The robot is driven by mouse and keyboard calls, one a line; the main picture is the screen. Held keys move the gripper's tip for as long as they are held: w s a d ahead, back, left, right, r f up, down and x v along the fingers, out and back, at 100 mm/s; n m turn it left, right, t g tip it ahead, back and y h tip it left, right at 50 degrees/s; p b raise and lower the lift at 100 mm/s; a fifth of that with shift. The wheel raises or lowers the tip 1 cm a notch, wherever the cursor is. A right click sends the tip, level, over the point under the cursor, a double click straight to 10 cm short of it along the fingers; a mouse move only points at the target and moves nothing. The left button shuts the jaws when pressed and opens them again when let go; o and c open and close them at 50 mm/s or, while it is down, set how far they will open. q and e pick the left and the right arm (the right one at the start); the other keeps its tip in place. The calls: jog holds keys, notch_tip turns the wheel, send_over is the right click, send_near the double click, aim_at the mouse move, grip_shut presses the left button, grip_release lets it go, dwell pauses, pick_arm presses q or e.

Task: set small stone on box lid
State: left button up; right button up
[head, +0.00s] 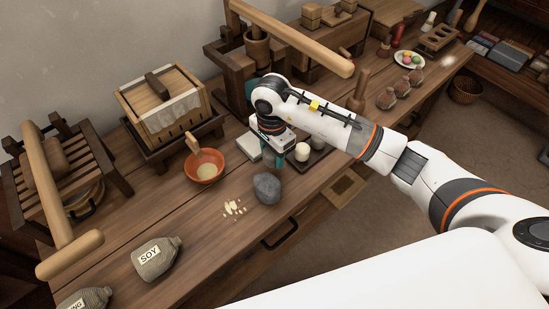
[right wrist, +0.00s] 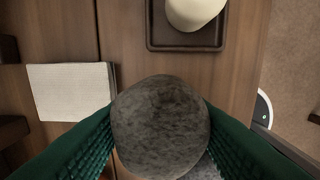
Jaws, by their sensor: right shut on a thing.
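The small stone (right wrist: 160,125) is round, dark and mottled grey, and it sits between the green fingers of my right gripper (right wrist: 160,138) in the right wrist view. In the head view my right gripper (head: 270,160) points down above the table, and the held stone is hidden or too small to tell there. The wooden box (head: 178,123) stands at the back left on a dark stand, apart from the gripper. Its lid (head: 142,98) has a dark block on top and pale cloth draped over part of it. My left gripper is not in view.
A larger grey stone (head: 267,188) lies on the table just below the gripper, near yellow crumbs (head: 234,208). An orange bowl (head: 204,168) stands between gripper and box. Folded pale cloth (right wrist: 70,92) and a dark tray (right wrist: 150,35) flank the gripper. A soy sack (head: 157,260) lies front left.

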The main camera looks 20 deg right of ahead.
aim_at(272, 162)
notch_tip(272, 162, down, 4)
jog(key=shift+r, duration=0.15)
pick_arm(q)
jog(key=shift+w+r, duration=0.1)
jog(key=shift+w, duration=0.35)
pick_arm(e)
jog(key=shift+f, duration=0.2)
jog(key=o, duration=1.2)
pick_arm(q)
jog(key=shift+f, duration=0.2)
